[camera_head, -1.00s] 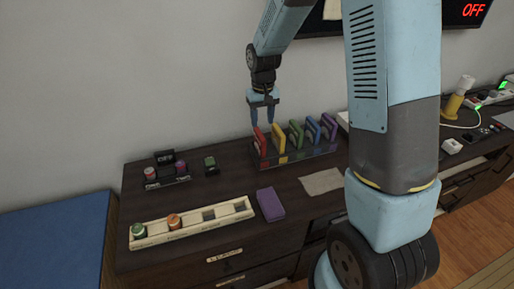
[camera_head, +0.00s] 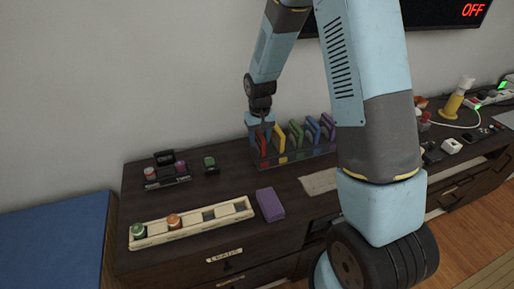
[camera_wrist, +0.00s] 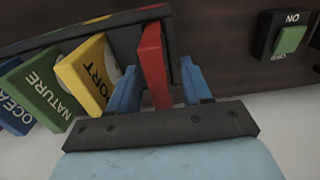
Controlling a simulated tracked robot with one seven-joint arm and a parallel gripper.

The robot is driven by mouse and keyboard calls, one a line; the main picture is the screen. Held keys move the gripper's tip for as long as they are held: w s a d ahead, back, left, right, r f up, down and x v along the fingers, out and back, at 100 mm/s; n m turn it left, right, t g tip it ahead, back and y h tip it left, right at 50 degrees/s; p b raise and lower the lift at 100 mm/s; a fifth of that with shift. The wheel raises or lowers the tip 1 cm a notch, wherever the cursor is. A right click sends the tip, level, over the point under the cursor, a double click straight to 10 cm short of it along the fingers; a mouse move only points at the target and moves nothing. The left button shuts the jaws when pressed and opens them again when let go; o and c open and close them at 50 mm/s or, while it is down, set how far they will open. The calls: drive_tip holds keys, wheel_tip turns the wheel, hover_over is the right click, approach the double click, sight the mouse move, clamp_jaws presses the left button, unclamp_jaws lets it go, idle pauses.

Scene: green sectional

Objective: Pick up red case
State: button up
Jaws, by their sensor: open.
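The red case (camera_wrist: 155,65) stands upright in a rack at the end of a row of coloured cases. It also shows in the head view (camera_head: 261,144) at the rack's left end. My gripper (camera_wrist: 157,78) is open, with one blue finger on each side of the red case. I cannot tell whether either finger touches it. In the head view my gripper (camera_head: 260,135) is lowered over the red case. The yellow case (camera_wrist: 88,72) stands right beside the left finger.
The rack (camera_head: 312,158) also holds green, blue and purple cases. A purple case (camera_head: 270,205) lies on the dresser near a white tray (camera_head: 157,238) with two round items. A switch box with a green button (camera_wrist: 290,38) is at the right in the wrist view.

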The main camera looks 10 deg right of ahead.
clamp_jaws()
idle(0.3)
drive_tip(key=shift+r, duration=0.1)
